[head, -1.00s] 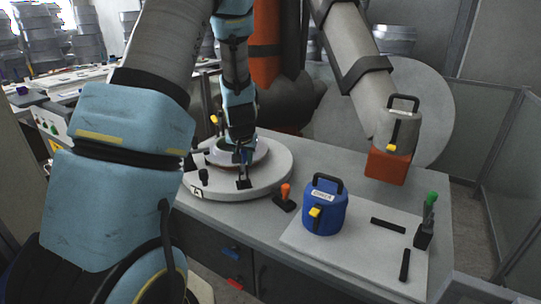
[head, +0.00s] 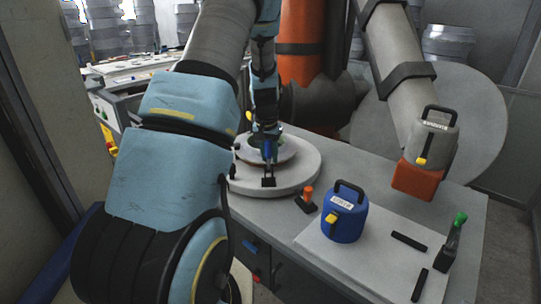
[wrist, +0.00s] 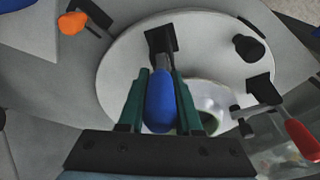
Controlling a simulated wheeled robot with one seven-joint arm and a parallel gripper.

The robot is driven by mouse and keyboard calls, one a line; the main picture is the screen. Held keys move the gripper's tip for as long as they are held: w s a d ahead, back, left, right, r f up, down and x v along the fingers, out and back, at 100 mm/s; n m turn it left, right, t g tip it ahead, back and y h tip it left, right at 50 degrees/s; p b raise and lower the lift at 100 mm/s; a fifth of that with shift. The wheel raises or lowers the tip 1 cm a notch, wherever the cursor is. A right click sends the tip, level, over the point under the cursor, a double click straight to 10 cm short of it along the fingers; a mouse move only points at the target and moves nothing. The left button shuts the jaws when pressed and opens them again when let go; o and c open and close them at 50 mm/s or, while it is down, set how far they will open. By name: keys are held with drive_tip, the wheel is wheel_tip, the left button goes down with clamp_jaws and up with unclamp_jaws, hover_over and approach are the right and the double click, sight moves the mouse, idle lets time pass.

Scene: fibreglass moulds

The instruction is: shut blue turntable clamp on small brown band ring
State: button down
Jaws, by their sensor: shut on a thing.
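The blue turntable clamp stands on the near side of the pale round turntable (head: 300,184). Its blue handle (wrist: 160,102) rises between the green fingers of my gripper (wrist: 158,92) in the wrist view. My gripper (head: 266,135) is shut on this handle, which looks upright. The clamp's black base (wrist: 162,40) sits on the disc. A pale ring with a brownish edge (head: 286,149) lies on the turntable behind the clamp, partly hidden by my arm. It also shows in the wrist view (wrist: 213,97), partly behind my fingers. I cannot tell whether the clamp touches it.
A red-handled clamp (wrist: 299,138) and a black knob (wrist: 250,47) stand near the turntable's edge. An orange-handled clamp (head: 307,196) stands on the bench beside it. A blue canister (head: 344,216) and a green-handled clamp (head: 455,234) are on the right.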

sight(268, 141)
drive_tip(key=c, duration=0.6)
unclamp_jaws()
drive_tip(key=r+b, duration=0.1)
drive_tip(key=r, duration=0.2)
drive_tip(key=s+r+b, duration=0.1)
drive_tip(key=r, duration=0.3)
drive_tip(key=r+b, duration=0.1)
drive_tip(key=r, duration=0.2)
drive_tip(key=shift+s+a+r, duration=0.3)
drive_tip(key=shift+s+a, duration=0.05)
drive_tip(key=shift+s, duration=0.05)
